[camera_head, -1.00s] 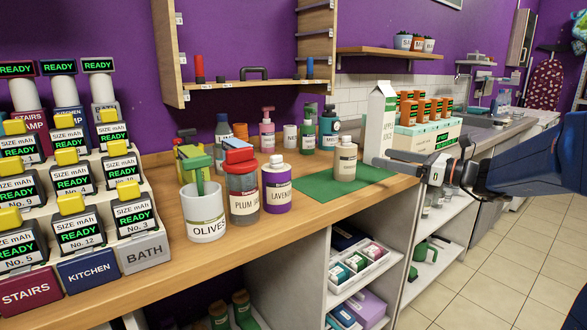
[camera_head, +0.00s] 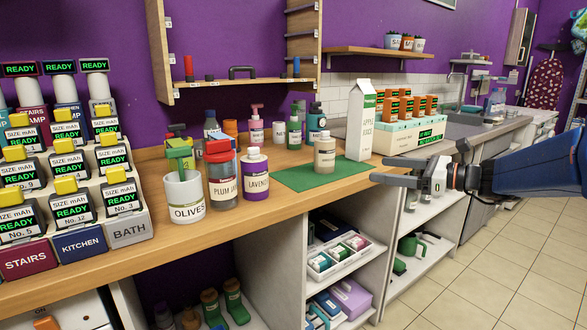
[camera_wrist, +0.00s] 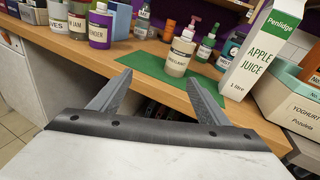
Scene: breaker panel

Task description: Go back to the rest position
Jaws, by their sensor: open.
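My gripper (camera_head: 390,171) is at the counter's front edge in the head view, in front of and to the right of the green mat. Its two fingers stand apart with nothing between them. In the wrist view my gripper (camera_wrist: 158,78) also shows both fingers spread and empty. A cream bottle (camera_head: 324,153) stands upright on the green mat (camera_head: 300,180), beyond the fingers and apart from them. An apple juice carton (camera_head: 361,120) stands upright behind my gripper; it is at the right in the wrist view (camera_wrist: 262,55).
A lavender bottle (camera_head: 256,176), a plum jam jar (camera_head: 222,180) and an olives mug (camera_head: 186,198) stand left of the mat. A yoghurt box (camera_head: 408,138) is right of the carton. Open shelves (camera_head: 345,262) lie below the counter. The tiled floor (camera_head: 480,270) at right is clear.

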